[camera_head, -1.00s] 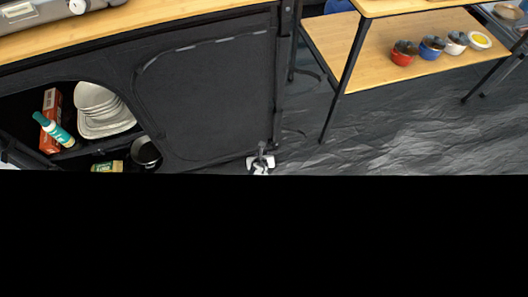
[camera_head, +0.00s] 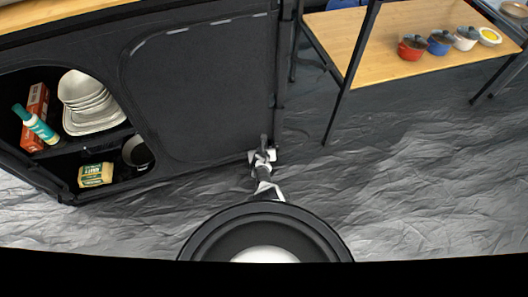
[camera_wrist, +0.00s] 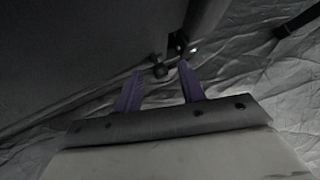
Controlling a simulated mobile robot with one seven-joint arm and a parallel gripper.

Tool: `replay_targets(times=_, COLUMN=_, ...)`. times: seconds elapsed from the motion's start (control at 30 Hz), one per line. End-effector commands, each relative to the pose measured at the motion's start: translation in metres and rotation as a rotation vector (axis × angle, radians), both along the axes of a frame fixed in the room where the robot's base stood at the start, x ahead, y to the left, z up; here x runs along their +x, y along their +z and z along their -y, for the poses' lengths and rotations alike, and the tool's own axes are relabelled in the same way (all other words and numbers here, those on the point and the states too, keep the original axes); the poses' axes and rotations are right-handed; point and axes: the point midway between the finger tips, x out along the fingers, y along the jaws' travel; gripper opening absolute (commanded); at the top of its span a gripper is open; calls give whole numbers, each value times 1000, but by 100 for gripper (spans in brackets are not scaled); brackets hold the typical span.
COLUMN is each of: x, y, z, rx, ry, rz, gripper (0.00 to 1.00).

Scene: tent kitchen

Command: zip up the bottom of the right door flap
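The right door flap (camera_head: 200,90) is a black fabric panel on the front of the black kitchen cabinet. It hangs over the right opening, with a pale dashed line along its top edge. My gripper (camera_head: 263,155) is low at the flap's bottom right corner. In the wrist view my gripper (camera_wrist: 160,80) shows two purple fingers, apart. A small dark knob-like piece (camera_wrist: 160,70), perhaps the zipper pull, is at or just beyond the gap between the fingertips. I cannot tell whether they touch it. The zip's teeth along the bottom are too dark to see.
The left compartment is open, with a stack of dishes (camera_head: 88,100), a teal bottle (camera_head: 38,125), a red box (camera_head: 36,105), a yellow packet (camera_head: 96,175) and a pot (camera_head: 138,152). A wooden shelf table (camera_head: 345,40) stands right. The wrinkled grey floor (camera_head: 420,180) is clear.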

Motion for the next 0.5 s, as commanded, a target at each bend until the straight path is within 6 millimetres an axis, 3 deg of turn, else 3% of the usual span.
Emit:
replay_targets(times=0.17, x=0, y=0, z=0, rx=0, ry=0, rz=0, gripper=40)
replay_targets(times=0.5, x=0, y=0, z=0, rx=0, ry=0, rz=0, gripper=0)
